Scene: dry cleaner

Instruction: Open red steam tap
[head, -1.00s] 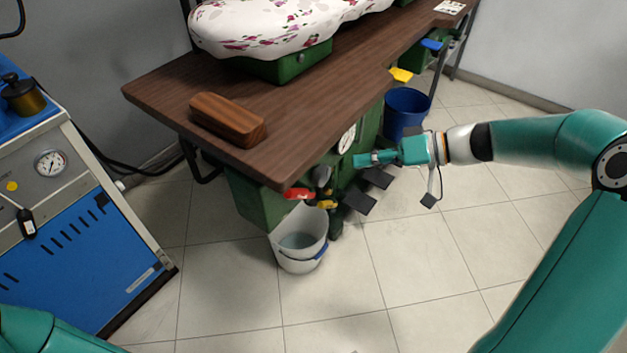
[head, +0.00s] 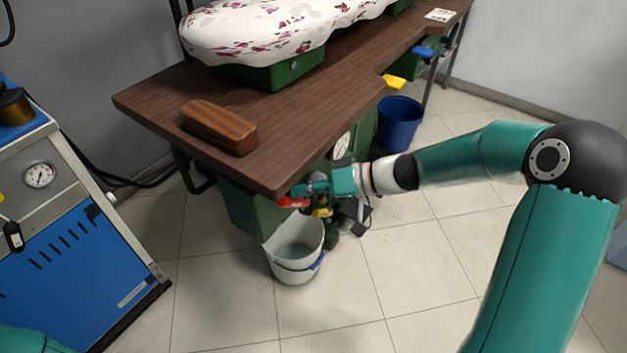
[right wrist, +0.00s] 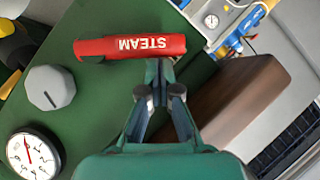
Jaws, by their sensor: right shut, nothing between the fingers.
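The red steam tap (head: 291,202) shows under the near corner of the brown table, beside my right gripper (head: 303,190). In the right wrist view its red lever (right wrist: 130,46), marked STEAM, lies nearly level across the picture against a green panel. My right gripper (right wrist: 159,68) is shut and empty there, its tips at the lever's lower edge towards its right end. I cannot tell whether they touch it. In the head view the gripper partly hides the tap's fittings. Only a piece of my left arm shows at the lower left; its gripper is out of view.
A white bucket (head: 280,262) stands on the floor below the tap. A grey knob (right wrist: 50,88) and a dial gauge (right wrist: 34,152) sit near the lever. The table (head: 270,170) overhangs the tap and bears a wooden block (head: 218,127). A yellow lever (head: 322,212) is close by.

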